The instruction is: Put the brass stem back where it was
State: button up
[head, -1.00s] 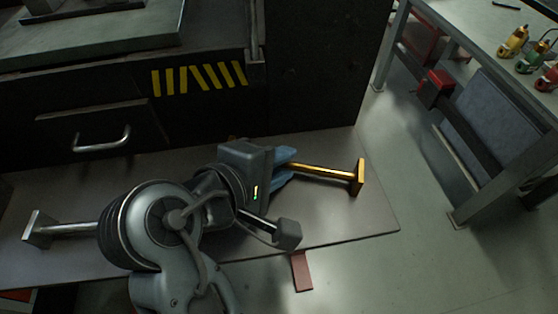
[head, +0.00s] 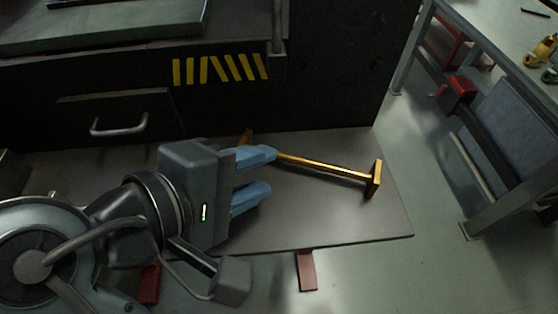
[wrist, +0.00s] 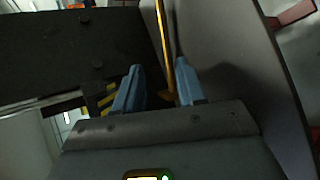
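The brass stem (head: 325,166) lies on the grey shelf (head: 330,225), with a square flange at its right end. Its other end shows behind my gripper, near the dark cabinet wall. My gripper (head: 258,174) is open, its two blue fingers apart and pointing right along the shelf. The upper finger covers part of the stem in the head view. In the wrist view the stem (wrist: 162,35) runs between the spread fingers (wrist: 158,88), apparently beyond or below them; contact cannot be told.
A dark cabinet with a drawer handle (head: 119,127) and yellow stripes (head: 220,69) rises behind the shelf. A red bracket (head: 306,270) juts below the front edge. A workbench (head: 510,185) with a red vise (head: 458,91) stands at right. The shelf's right front is clear.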

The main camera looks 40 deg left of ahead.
jog(key=shift+v, duration=1.6)
